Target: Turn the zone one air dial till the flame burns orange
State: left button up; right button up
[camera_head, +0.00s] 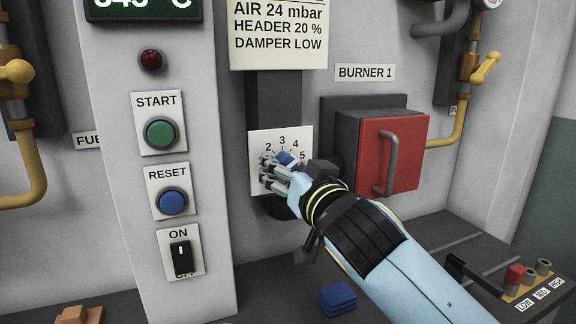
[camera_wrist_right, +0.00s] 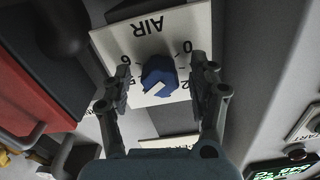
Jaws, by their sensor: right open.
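The air dial is a blue knob (camera_head: 288,158) on a white numbered plate (camera_head: 254,138), partly hidden by my right gripper. In the right wrist view the knob (camera_wrist_right: 159,80) sits on its plate marked AIR (camera_wrist_right: 180,28), with part of the scale showing. My right gripper (camera_head: 279,174) is open at the dial. In the wrist view its two fingers (camera_wrist_right: 160,86) stand on either side of the knob, with a gap showing on both sides. The knob's exact pointing is hard to read. No flame shows. My left gripper is out of view.
The burner 1 box has a red front (camera_head: 405,150) with a grey handle, right of the dial. A panel at left holds a green start button (camera_head: 160,134), a blue reset button (camera_head: 172,202) and a black switch (camera_head: 181,255). Blue blocks (camera_head: 337,298) lie below.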

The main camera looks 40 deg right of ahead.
jog(key=shift+w, duration=0.15)
jog(key=c, duration=1.1)
jog(key=shift+c, duration=0.2)
jog(key=shift+n, duration=0.3)
jog(key=n+p, duration=0.1)
jog(key=n, duration=0.2)
jog(key=shift+d, duration=0.1)
jog(key=shift+n+p, duration=0.55)
jog(key=shift+n, duration=0.95)
jog(key=o, duration=1.1)
